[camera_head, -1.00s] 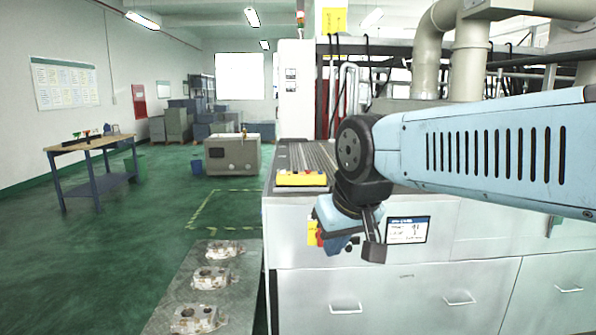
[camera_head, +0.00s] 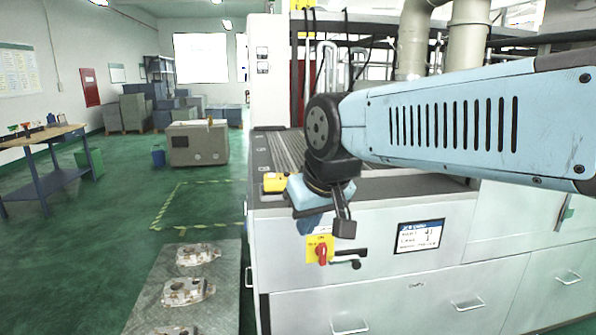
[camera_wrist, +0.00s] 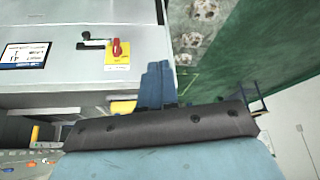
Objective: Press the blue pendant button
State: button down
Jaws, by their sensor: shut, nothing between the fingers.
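A yellow pendant box (camera_head: 274,182) lies at the left end of the machine top in the head view, partly hidden by my gripper. Its blue button cannot be made out. My gripper (camera_head: 308,226) hangs in front of the machine's front edge, to the right of the pendant and lower in the picture, fingers pointing down. In the wrist view its blue fingers (camera_wrist: 155,84) are together and empty. A yellow patch (camera_wrist: 122,107) beside them there may be the pendant, mostly hidden.
A red rotary switch (camera_head: 321,254) on a yellow plate and a label panel (camera_head: 419,236) are on the machine front, close to my gripper. Castings (camera_head: 188,291) lie on a floor plate at left.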

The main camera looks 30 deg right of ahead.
jog(key=w+d+r+m+t, duration=0.1)
jog(key=w+d+r+m, duration=0.25)
jog(key=w, duration=0.55)
jog(key=w+d+r+m+t, duration=0.1)
jog(key=w+d+r+m, duration=0.2)
jog(key=w, duration=0.6)
jog(key=w+d+r+m+t+h, duration=0.1)
jog(key=w+d+m, duration=0.3)
jog(key=w+d, duration=1.1)
jog(key=shift+r+m+h, duration=0.15)
jog(key=shift+m+h, duration=0.2)
jog(key=shift+h, duration=0.05)
jog(key=shift+f, duration=4.4)
jog(key=shift+f, duration=0.1)
